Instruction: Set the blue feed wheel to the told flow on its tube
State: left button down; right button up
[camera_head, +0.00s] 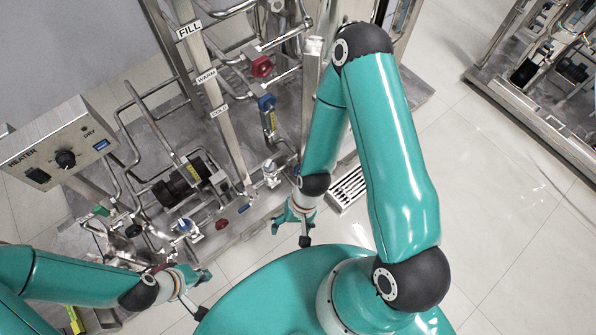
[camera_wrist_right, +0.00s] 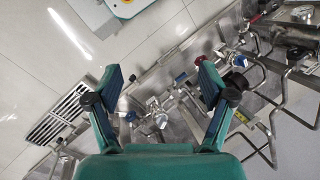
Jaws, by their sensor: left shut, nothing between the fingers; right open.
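A blue wheel (camera_head: 266,102) sits at the top of an upright tube with a yellow scale (camera_head: 270,122), on the right of the skid. A second blue wheel (camera_head: 185,225) is low at the front left of the skid. I cannot tell for sure which is the feed wheel, and the scale is too small to read. My right gripper (camera_head: 290,230) is open and empty in front of the skid's front edge, apart from both wheels. Its spread fingers (camera_wrist_right: 160,90) frame small blue fittings in the right wrist view. My left gripper (camera_head: 203,294) is shut and empty, in front of the skid's left part.
A red wheel (camera_head: 262,66) is above the upper blue wheel, and another red handle (camera_head: 222,224) is low at the front. A heater box (camera_head: 62,145) stands at the left. Pipes crowd the skid. A floor drain grate (camera_head: 348,187) and clear tiles lie right.

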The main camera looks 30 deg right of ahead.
notch_tip(320, 180, down, 21)
jog(key=a+m+g+y+b, duration=0.1)
jog(key=m+y+b, duration=0.85)
jog(key=m, duration=1.25)
jog(key=m+t+h+b, duration=1.2)
jog(key=m+t+b, duration=0.8)
jog(key=m, duration=1.6)
send_near(298, 170)
jog(key=w, duration=0.3)
jog(key=w+f, duration=0.1)
jog(key=w, duration=0.3)
jog(key=w+f, duration=0.1)
jog(key=w, duration=0.3)
pick_arm(q)
notch_tip(298, 170, down, 31)
jog(key=shift+f, duration=0.1)
